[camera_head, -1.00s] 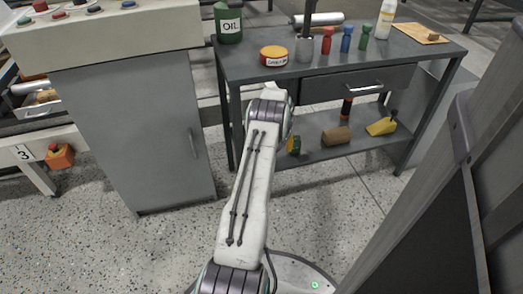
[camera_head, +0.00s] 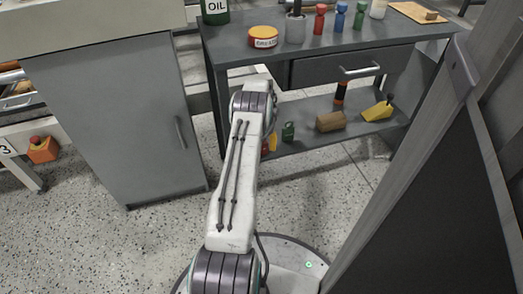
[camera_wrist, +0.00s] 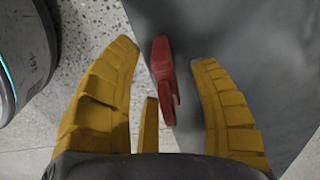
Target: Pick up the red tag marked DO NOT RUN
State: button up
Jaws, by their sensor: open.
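My gripper is open, with a gap on both sides of the red object. In the head view my arm hides most of the gripper, and only a bit of yellow (camera_head: 272,142) shows beside the lower shelf. I cannot make out the red object there.
The grey workbench (camera_head: 265,75) carries a GREASE tin (camera_head: 263,37), an OIL can (camera_head: 215,11) and several coloured bottles. Its lower shelf holds a green object (camera_head: 288,131), a wooden block (camera_head: 330,121) and a yellow wedge (camera_head: 378,110). A grey cabinet (camera_head: 110,130) stands left. A dark panel (camera_head: 420,190) stands right.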

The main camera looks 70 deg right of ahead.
notch_tip(320, 180, down, 3)
jog(key=shift+r+b, duration=0.15)
jog(key=shift+b, duration=0.3)
jog(key=c, duration=1.1)
